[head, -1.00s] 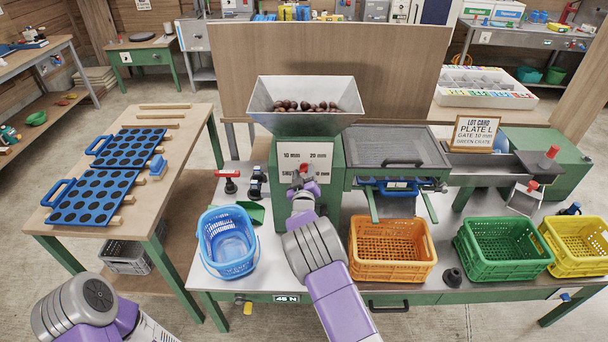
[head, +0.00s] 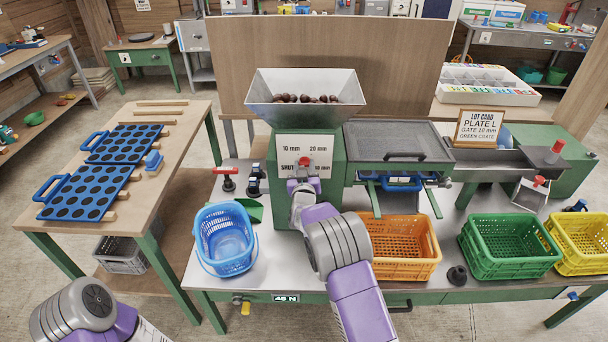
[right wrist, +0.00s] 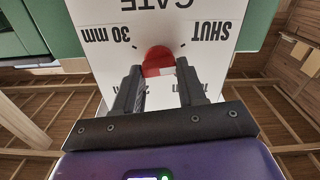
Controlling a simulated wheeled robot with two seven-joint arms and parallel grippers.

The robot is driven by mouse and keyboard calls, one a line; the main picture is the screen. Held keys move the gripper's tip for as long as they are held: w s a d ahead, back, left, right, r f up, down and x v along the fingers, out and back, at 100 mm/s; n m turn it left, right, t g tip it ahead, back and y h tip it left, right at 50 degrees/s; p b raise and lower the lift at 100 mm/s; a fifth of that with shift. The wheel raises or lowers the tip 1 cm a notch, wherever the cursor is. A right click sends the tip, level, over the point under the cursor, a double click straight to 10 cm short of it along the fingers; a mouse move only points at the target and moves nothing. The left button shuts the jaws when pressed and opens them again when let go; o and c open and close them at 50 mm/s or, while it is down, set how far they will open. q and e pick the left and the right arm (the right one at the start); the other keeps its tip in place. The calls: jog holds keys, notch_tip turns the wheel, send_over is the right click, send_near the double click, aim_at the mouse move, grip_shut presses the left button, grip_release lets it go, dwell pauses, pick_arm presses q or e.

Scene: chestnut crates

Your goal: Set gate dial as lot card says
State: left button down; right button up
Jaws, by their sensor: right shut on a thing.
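The gate dial is a red knob (head: 305,162) on the white label plate (head: 290,146) at the front of the green hopper machine. The plate reads 10 mm, 20 mm, SHUT and 30 mm. My right gripper (head: 303,178) is shut on the knob. In the right wrist view the plate appears upside down, and the red knob (right wrist: 158,60) with a pale stripe sits between my fingertips (right wrist: 159,73). I cannot tell which mark it points to. The lot card (head: 479,128) reads PLATE L, GATE 10 mm, GREEN CRATE. My left gripper is out of view.
Chestnuts lie in the hopper (head: 260,112). A blue basket (head: 224,258), orange crate (head: 405,266), green crate (head: 508,264) and yellow crate (head: 588,258) line the bench front. Blue hole plates (head: 88,186) lie on the left table.

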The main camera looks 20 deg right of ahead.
jog(key=m+b, duration=0.3)
jog(key=shift+d+f+m+b, duration=0.15)
jog(key=shift+f+m+b, duration=0.05)
jog(key=shift+m+b, duration=0.85)
jog(key=shift+m, duration=0.25)
jog(key=m+b, duration=0.1)
jog(key=m, duration=0.1)
jog(key=shift+r+m, duration=0.1)
jog(key=shift+m, duration=0.2)
jog(key=shift+d+m, duration=0.1)
jog(key=shift+m, duration=1.4)
jog(key=o, duration=1.1)
jog(key=shift+c, duration=0.2)
jog(key=shift+s, duration=0.1)
jog(key=p+v, duration=0.1)
jog(key=v, duration=0.6)
jog(key=shift+s, duration=0.25)
